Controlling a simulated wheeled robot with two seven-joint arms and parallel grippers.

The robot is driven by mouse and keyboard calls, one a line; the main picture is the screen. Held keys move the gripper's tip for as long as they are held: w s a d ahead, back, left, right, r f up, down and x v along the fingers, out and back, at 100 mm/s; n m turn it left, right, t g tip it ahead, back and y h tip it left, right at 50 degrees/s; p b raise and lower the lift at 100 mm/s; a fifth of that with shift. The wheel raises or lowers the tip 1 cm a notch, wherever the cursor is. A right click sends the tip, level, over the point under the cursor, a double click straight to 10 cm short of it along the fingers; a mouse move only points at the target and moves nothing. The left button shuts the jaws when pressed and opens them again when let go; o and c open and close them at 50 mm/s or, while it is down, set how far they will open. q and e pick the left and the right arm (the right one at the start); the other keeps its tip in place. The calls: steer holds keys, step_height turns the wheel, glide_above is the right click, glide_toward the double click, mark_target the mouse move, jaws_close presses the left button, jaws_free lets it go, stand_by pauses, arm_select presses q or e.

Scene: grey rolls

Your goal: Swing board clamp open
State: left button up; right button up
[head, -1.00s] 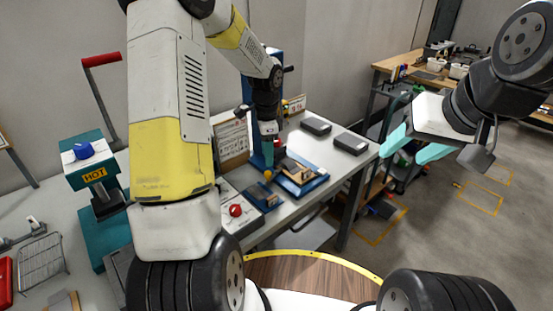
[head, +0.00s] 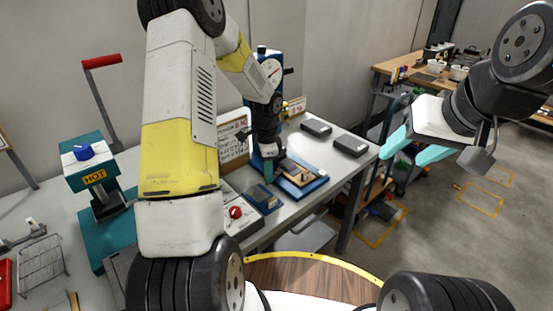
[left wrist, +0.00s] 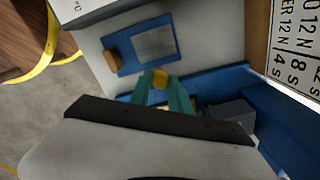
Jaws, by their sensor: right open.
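The board fixture is a blue base (head: 315,186) carrying a tan board (head: 298,172) on the grey bench. In the head view my left gripper (head: 267,172) is low at the fixture's left end and hides the knob. Whether its fingers press on the knob is unclear. The clamp's arm is mostly hidden. My right gripper (head: 399,155) is open and empty, in the air right of the bench.
A small blue plate (head: 264,198) and a panel with a red knob (head: 235,212) lie in front of the fixture. A blue gauge stand (head: 264,52) and sign (head: 234,140) stand behind. Two dark boxes (head: 316,127) (head: 351,145) lie right. A HOT press (head: 95,178) stands left.

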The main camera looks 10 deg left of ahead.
arm_select(q)
steer(key=shift+d, duration=0.15)
jaws_close()
steer(key=n, duration=0.1)
steer(key=d+n, duration=0.1)
steer(key=n, duration=0.2)
steer(key=shift+s+d, duration=0.15)
steer(key=shift+d, duration=0.15)
steer(key=n, duration=0.1)
steer(key=d+n, duration=0.1)
steer(key=n, duration=0.1)
steer(key=shift+d+n, duration=0.3)
steer(key=n, duration=0.1)
steer(key=w+d+n, duration=0.1)
steer(key=n, duration=0.1)
steer(key=shift+d+n, duration=0.25)
steer(key=shift+n, duration=0.05)
steer(key=shift+w+d+n, duration=0.3)
steer(key=shift+n, duration=0.65)
steer(key=shift+w+d+n, duration=0.25)
steer(key=shift+d+n, duration=0.05)
steer(key=shift+n, duration=0.65)
steer(key=o, duration=1)
jaws_free()
steer(key=shift+c, duration=0.2)
